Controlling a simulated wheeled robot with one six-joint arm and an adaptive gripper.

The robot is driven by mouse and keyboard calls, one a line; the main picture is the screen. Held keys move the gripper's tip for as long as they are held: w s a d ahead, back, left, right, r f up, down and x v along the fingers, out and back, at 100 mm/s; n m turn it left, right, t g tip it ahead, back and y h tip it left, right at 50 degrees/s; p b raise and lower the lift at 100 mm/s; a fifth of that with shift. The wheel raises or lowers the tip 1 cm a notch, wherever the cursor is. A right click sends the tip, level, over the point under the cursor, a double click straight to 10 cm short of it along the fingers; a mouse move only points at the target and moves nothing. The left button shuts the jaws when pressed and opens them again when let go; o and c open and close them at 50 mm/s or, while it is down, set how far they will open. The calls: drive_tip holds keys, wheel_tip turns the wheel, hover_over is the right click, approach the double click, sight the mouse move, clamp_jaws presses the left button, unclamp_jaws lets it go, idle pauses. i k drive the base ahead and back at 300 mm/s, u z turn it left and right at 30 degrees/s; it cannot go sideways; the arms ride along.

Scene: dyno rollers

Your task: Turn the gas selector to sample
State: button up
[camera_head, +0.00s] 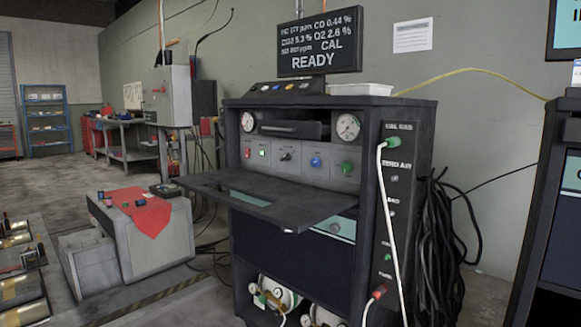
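The gas analyser cabinet (390,101) stands in the middle of the view, facing left and towards me. Its front panel carries a black pointer knob (286,157), likely the gas selector; its label and exact pointing direction are too small to read. To its right are a blue knob (316,162) and a green knob (346,167). A red switch (248,153) and a green switch (262,152) are to its left. The display (320,42) on top reads CAL and READY with gas values. My gripper is not in view.
A hinged shelf (290,208) juts out below the panel. A white hose (389,215) hangs down the cabinet's right side, near black coiled cables (437,250). A grey box with a red cloth (150,217) stands at left. Another dark cabinet (545,210) is at right.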

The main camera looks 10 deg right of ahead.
sight(286, 157)
drive_tip(key=u, duration=1)
drive_tip(key=i, duration=0.8)
drive_tip(key=u, duration=0.05)
